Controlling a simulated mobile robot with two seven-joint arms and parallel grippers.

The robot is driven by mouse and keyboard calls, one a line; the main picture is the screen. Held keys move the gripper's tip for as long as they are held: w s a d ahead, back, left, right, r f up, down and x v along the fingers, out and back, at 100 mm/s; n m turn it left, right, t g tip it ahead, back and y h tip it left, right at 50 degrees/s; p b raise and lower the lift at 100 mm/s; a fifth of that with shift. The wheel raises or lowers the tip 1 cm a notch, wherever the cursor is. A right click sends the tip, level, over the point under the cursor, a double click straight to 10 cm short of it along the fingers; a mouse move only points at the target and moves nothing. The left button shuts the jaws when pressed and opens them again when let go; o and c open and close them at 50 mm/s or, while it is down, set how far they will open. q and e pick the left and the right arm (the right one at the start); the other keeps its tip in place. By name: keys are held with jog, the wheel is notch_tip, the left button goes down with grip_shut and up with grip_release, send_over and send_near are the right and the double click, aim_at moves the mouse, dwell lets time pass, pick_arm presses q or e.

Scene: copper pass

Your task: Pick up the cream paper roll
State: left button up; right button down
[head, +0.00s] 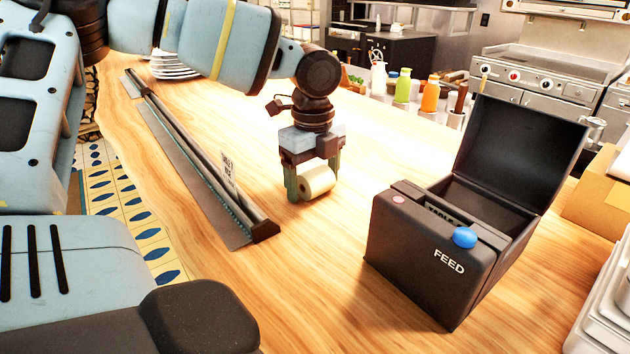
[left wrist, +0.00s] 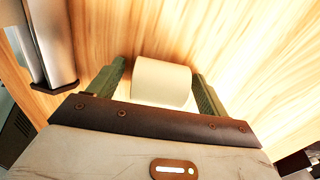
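The cream paper roll (head: 318,182) lies on its side on the wooden counter, its round end with a dark core hole facing left in the head view. My left gripper (head: 314,178) points down over it, with one green finger at each end of the roll. In the left wrist view the roll (left wrist: 162,82) sits between the two fingers (left wrist: 158,78). A narrow gap shows beside the left finger; the right finger is very close, and contact there is unclear. The fingers are spread. My right gripper is not in view.
A black printer (head: 408,240) with a raised lid, blue button and FEED label stands to the right. A dark metal ticket rail (head: 200,160) holding a paper slip runs along the left. Bottles (head: 403,86) and plates (head: 172,66) stand farther back. The counter between is clear.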

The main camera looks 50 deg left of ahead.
aim_at(313, 172)
pick_arm(q)
jog(key=c, duration=1.1)
jog(key=shift+r, duration=0.1)
jog(key=shift+r, duration=0.5)
jog(key=shift+s+d+r, duration=0.1)
jog(key=shift+s+r, duration=0.05)
jog(key=shift+r, duration=0.5)
jog(key=shift+s+d+r, duration=0.1)
jog(key=shift+r, duration=0.5)
jog(key=s+d, duration=0.2)
jog(key=s, duration=0.2)
jog(key=s+d+r, duration=0.1)
jog(key=s+d, duration=0.2)
jog(key=s, duration=0.1)
jog(key=s+d, duration=0.3)
jog(key=s, duration=0.2)
jog(key=shift+d+r, duration=0.15)
jog(key=shift+r, duration=0.05)
